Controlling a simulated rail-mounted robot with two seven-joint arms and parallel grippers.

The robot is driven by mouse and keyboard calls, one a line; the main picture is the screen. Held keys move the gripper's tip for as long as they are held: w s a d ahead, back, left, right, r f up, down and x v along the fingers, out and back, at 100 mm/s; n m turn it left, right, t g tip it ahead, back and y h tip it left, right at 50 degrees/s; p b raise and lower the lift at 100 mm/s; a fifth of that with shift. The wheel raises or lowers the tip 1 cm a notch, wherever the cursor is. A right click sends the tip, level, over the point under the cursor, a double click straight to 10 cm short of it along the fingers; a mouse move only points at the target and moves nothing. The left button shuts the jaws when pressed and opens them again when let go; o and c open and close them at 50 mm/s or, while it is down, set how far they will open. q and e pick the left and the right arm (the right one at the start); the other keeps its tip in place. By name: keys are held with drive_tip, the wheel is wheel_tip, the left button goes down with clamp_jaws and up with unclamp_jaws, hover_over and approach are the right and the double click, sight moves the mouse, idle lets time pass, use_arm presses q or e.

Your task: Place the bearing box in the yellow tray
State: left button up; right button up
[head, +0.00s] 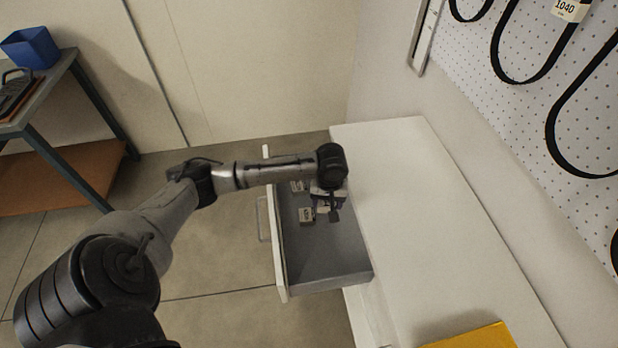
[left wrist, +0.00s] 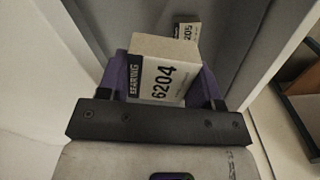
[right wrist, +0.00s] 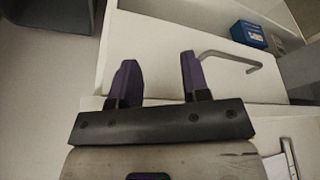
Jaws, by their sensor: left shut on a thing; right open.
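A white bearing box (left wrist: 157,70) marked "BEARING 6204" sits between the purple fingers of my left gripper (left wrist: 163,82) in the left wrist view. In the head view my left gripper (head: 328,205) is inside the open grey drawer, mostly hidden by its own wrist. The yellow tray (head: 478,338) shows only in part at the bottom right edge of the head view, on the white countertop. My right gripper (right wrist: 158,78) is open and empty in the right wrist view; it is out of the head view.
Other small boxes (head: 306,215) lie in the drawer (head: 335,262); one marked "205" (left wrist: 188,32) shows behind the held box. The white countertop (head: 430,220) is mostly clear. A pegboard with belts (head: 540,70) stands at the right. A blue box (right wrist: 248,35) shows in the right wrist view.

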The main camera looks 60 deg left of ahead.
use_arm(q)
drive_tip(key=w+d+r+m, duration=0.3)
drive_tip(key=d+r+m, duration=0.7)
drive_tip(key=d+r, duration=0.9)
wheel_tip(320, 180, up, 2)
drive_tip(key=shift+d+r, duration=0.2)
drive_tip(key=shift+d, duration=0.15)
drive_tip(key=shift+f, duration=0.1)
